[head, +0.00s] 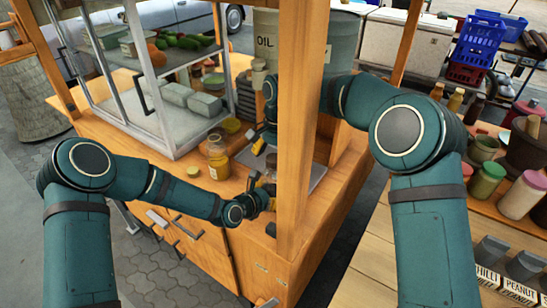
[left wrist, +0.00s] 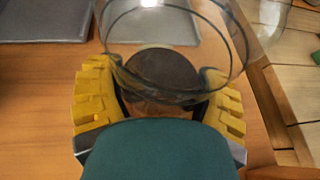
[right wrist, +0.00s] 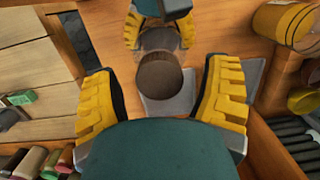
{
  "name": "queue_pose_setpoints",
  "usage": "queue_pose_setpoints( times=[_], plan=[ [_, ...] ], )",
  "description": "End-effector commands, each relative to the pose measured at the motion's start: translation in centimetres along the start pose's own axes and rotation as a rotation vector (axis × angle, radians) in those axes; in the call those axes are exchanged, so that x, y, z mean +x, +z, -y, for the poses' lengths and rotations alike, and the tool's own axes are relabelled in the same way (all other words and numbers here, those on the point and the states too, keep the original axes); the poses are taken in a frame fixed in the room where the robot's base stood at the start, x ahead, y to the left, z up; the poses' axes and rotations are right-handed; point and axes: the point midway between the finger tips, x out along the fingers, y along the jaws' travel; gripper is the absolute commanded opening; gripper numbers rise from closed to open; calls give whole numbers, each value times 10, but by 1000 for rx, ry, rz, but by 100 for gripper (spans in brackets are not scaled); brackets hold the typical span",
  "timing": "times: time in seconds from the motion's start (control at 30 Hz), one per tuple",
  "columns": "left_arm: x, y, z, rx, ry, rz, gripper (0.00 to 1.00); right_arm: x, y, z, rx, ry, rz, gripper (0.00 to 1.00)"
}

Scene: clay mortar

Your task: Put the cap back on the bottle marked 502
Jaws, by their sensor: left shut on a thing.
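My left gripper (head: 264,187) is shut on a clear bottle (left wrist: 185,40) with a dark brown disc of contents or base showing through the glass. The bottle also shows in the head view (head: 271,161), partly beside the wooden post, and in the right wrist view (right wrist: 160,75). No 502 mark is readable. My right gripper (head: 261,141) is above the bottle; in the right wrist view its fingers (right wrist: 160,68) are wide apart with nothing between them but the view down to the bottle. A small pale yellow round cap (head: 193,171) lies on the counter; I cannot tell whose it is.
A yellow-filled jar (head: 217,160) stands on the counter left of the grippers. A wooden post (head: 303,130) hides part of the work area. A glass case (head: 165,90) stands behind to the left. A grey tray (right wrist: 180,103) lies under the bottle. An olive lid (head: 231,125) lies farther back.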

Motion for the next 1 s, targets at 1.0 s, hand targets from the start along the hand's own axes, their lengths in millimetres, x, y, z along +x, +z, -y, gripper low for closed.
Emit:
queue_pose_setpoints(
  times=[1.0],
  plan=[
    [0,0,0,0,0,0,0,-45,5,1,-3,0,0,75]
  ],
)
